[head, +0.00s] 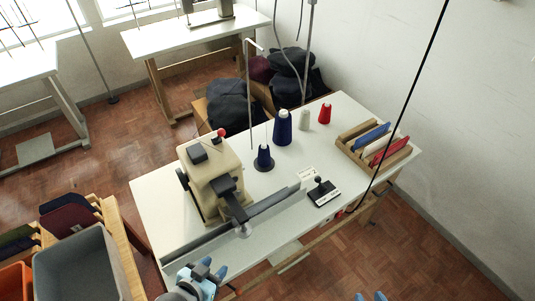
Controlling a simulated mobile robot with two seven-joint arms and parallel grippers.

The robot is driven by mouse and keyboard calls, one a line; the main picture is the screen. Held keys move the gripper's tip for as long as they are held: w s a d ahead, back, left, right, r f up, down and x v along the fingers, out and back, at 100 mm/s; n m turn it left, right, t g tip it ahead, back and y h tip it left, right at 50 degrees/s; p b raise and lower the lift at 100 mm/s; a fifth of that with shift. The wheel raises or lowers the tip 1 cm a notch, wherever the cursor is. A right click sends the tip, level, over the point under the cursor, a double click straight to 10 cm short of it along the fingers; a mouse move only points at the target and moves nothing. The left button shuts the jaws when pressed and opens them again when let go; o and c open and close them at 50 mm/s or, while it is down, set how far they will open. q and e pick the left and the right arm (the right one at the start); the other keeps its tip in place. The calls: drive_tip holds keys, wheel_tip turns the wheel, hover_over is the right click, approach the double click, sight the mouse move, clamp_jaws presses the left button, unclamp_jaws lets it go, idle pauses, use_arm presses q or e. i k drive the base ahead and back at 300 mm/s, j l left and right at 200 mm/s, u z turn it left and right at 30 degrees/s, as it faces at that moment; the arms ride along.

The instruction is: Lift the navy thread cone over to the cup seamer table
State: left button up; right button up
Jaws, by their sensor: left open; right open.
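A large navy thread cone (283,128) stands upright on the white sewing table (150,205), behind the beige machine (208,178). A smaller navy cone (264,158) stands nearer, on a dark round base beside the machine. My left gripper (203,280) is open and empty at the table's front left edge, well short of both cones. My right gripper (371,297) shows only its two blue fingertips at the bottom edge, apart and empty. Another white table (180,38) with a machine stands at the back; I cannot tell whether it is the cup seamer table.
A white cone (304,120) and a red cone (324,113) stand right of the large navy one. A wooden rack (350,150) holds coloured pieces at the right. A grey bin (75,265) is at lower left.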

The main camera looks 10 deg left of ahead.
sight(263, 160)
drive_tip(key=i+l+u, duration=0.15)
drive_tip(key=l, duration=0.2)
drive_tip(key=i+l+u, duration=0.15)
drive_tip(key=l, duration=0.25)
drive_tip(key=i+l+u, duration=0.1)
drive_tip(key=l, duration=0.3)
drive_tip(key=i+l+u, duration=0.15)
drive_tip(key=l, duration=0.25)
drive_tip(key=i+l+u, duration=0.25)
drive_tip(key=l, duration=0.2)
drive_tip(key=i+l+u, duration=0.2)
drive_tip(key=i+l, duration=0.15)
drive_tip(key=l, duration=0.1)
